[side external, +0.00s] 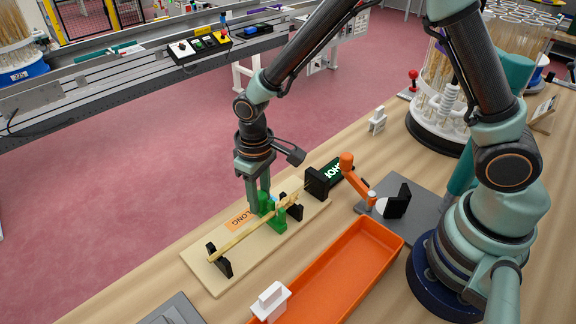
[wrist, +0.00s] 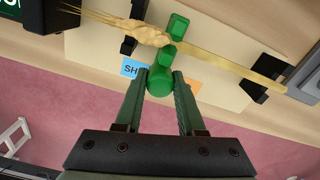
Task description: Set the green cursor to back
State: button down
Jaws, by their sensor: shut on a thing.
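The green cursor (side external: 279,221) stands on a pale board (side external: 215,282), beside and partly under a wheat ear (side external: 247,231). In the wrist view the cursor (wrist: 164,80) shows a round knob between my fingertips and further green parts beyond, around the ear (wrist: 143,33). My gripper (side external: 259,208) points down at the cursor, its fingers shut on the knob; the fingertips also show in the wrist view (wrist: 160,76). The ear's stem rests on a black holder (side external: 219,261). An orange label reading LONG (side external: 238,220) and a blue label (wrist: 131,68), partly hidden, lie on the board.
An orange tray (side external: 352,268) with a white clip-like part (side external: 270,302) at its near end lies right of the board. A grey plate with an orange lever (side external: 348,165) stands behind the tray. A black block (side external: 317,182) stands at the board's far end.

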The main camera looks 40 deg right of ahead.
jog(key=a, duration=0.7)
jog(key=shift+a, duration=0.35)
jog(key=c, duration=0.5)
grip_release()
notch_tip(320, 180, up, 12)
jog(key=shift+r, duration=0.1)
